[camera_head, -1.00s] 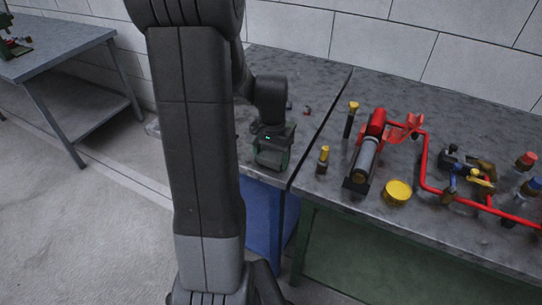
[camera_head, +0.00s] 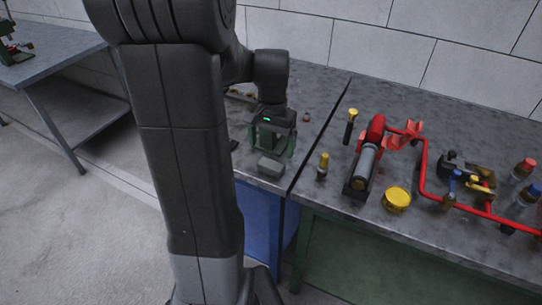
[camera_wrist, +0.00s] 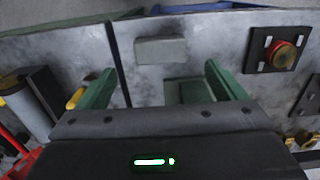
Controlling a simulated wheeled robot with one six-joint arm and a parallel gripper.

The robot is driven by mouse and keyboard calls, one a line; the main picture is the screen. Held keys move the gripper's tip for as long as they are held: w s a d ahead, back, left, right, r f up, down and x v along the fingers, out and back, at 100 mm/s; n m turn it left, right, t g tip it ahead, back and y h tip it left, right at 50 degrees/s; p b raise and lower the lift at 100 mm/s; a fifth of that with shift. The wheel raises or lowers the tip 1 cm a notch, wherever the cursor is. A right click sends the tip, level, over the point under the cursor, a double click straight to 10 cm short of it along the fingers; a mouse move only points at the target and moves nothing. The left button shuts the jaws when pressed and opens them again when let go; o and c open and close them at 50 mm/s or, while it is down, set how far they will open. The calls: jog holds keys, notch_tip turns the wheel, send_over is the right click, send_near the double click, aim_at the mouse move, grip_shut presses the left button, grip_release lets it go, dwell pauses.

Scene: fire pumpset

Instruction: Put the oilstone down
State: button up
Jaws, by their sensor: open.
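The oilstone (camera_head: 271,167), a small grey block, lies flat on the grey left bench top (camera_head: 310,82) near its front edge. It also shows in the wrist view (camera_wrist: 160,49), beyond my fingertips. My gripper (camera_head: 271,146), with green fingers, points down just behind the oilstone. In the wrist view my gripper (camera_wrist: 160,72) is open, fingers spread wide, with nothing held between them. The oilstone appears apart from both fingers.
A greenish rectangular item (camera_wrist: 188,92) lies between my fingers in the wrist view. A red button box (camera_wrist: 283,52) is to the right there. A yellow-capped piece (camera_head: 323,166) and the red pump (camera_head: 374,130) stand right of the bench seam.

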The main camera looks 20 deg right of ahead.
aim_at(271, 164)
jog(key=shift+r, duration=2.15)
notch_tip(271, 164, down, 12)
jog(key=shift+a, duration=0.1)
jog(key=shift+r, duration=1.45)
